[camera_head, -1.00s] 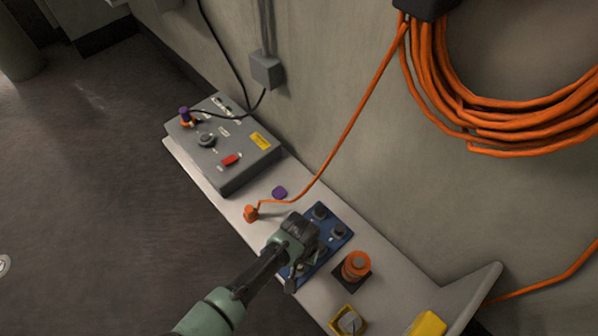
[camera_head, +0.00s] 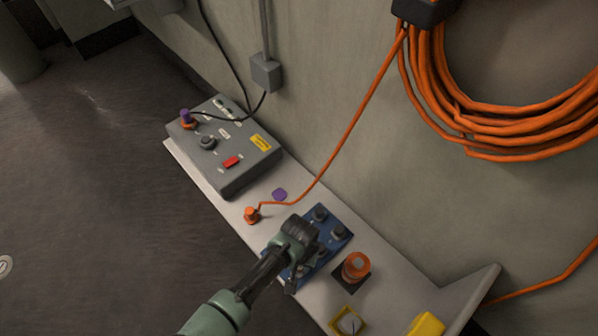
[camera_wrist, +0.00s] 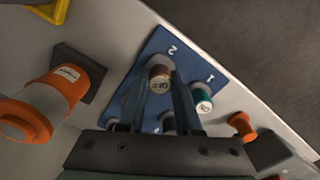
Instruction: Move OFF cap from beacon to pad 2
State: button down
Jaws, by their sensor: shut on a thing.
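The OFF cap (camera_wrist: 159,84) is a small round piece with a brown side and a pale lettered face. My gripper (camera_wrist: 160,86) is shut on it, one finger on each side. In the wrist view it is over the blue plate (camera_wrist: 140,90), close to the printed 2; I cannot tell whether it touches pad 2. In the head view my gripper (camera_head: 292,284) is at the near side of the blue plate (camera_head: 327,252), and the cap is hidden. The orange beacon (camera_head: 356,265) stands right of the plate on a dark base; the wrist view shows it at left (camera_wrist: 62,90).
A green cap (camera_wrist: 202,101) sits by the printed 1. An orange plug (camera_head: 251,214) with a cord and a purple disc (camera_head: 279,195) lie on the shelf. A grey control box (camera_head: 228,165) stands at the left end. A yellow-framed knob (camera_head: 348,322) is at the front right.

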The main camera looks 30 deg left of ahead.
jog(key=shift+f+p, duration=0.3)
jog(key=shift+f, duration=0.2)
dwell(1.2)
jog(key=c, duration=0.5)
grip_release()
notch_tip(320, 180, up, 13)
jog(key=p, duration=1)
